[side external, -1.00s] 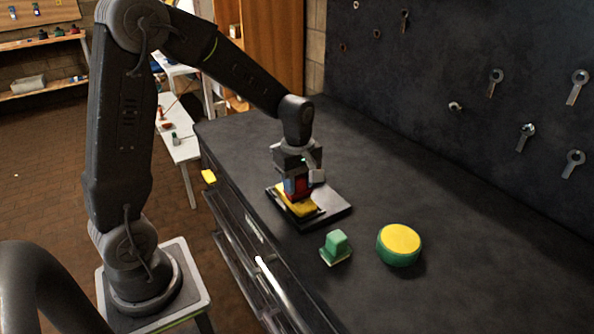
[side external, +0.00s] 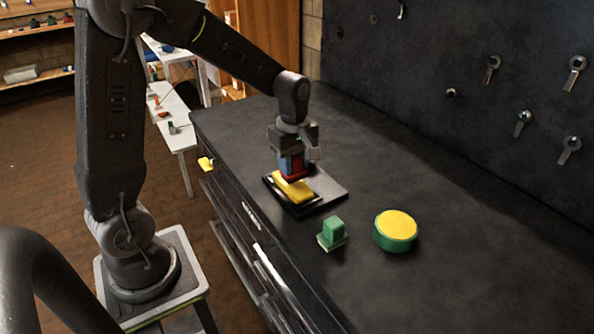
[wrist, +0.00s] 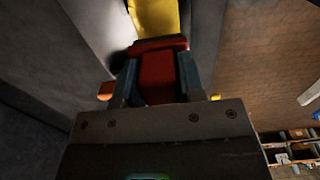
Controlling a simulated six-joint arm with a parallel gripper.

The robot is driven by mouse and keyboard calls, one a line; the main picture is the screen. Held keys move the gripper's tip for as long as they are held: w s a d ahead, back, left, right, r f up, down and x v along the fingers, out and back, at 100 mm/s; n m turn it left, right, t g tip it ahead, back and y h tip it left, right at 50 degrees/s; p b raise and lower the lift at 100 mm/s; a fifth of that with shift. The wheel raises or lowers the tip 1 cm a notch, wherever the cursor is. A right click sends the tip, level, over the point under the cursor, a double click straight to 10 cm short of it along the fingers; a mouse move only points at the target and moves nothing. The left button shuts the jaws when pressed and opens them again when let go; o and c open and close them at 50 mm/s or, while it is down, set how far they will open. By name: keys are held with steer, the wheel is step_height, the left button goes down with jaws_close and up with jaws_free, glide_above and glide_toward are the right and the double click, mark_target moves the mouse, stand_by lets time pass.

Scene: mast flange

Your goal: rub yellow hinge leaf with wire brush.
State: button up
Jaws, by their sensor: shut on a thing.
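My gripper (side external: 291,164) is shut on a red block-shaped tool (wrist: 158,75), which I take for the wire brush. Blue fingers grip both its sides, and a dark strip shows along its far edge. The tool is at the far end of the leaf, low over it. I cannot tell whether its underside touches the leaf.
A green block with a pale base (side external: 332,233) and a round green thing with a yellow top (side external: 396,230) stand nearer on the bench. A small yellow thing (side external: 206,163) is at the bench's left edge. The bench's right side is clear, below a dark wall with hanging tools.

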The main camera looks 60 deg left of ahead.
steer(key=shift+r, duration=3.1)
